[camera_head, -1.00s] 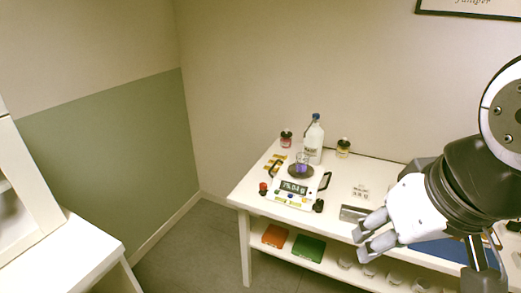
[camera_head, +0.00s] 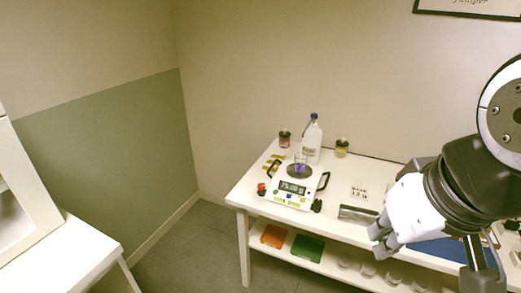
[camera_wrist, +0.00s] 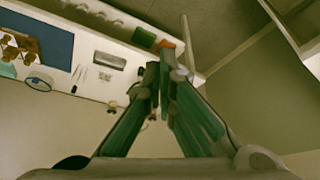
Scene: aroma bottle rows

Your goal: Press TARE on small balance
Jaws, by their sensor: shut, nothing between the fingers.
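The small balance (camera_head: 289,199) stands on the left end of the white table, with a lit display and small coloured buttons along its front. A small cup with purple contents (camera_head: 300,166) sits on its round pan. My gripper (camera_head: 381,245) is shut and empty, to the right of the balance, by the table's front edge and clear of the balance. In the wrist view my shut fingers (camera_wrist: 168,75) point toward the table and cover part of it; the balance is mostly hidden behind them there.
A white bottle with a blue cap (camera_head: 313,140) and two small jars stand behind the balance. A metal block (camera_head: 357,215) lies to its right. Orange (camera_head: 275,236) and green (camera_head: 308,249) trays sit on the lower shelf. Floor left of the table is free.

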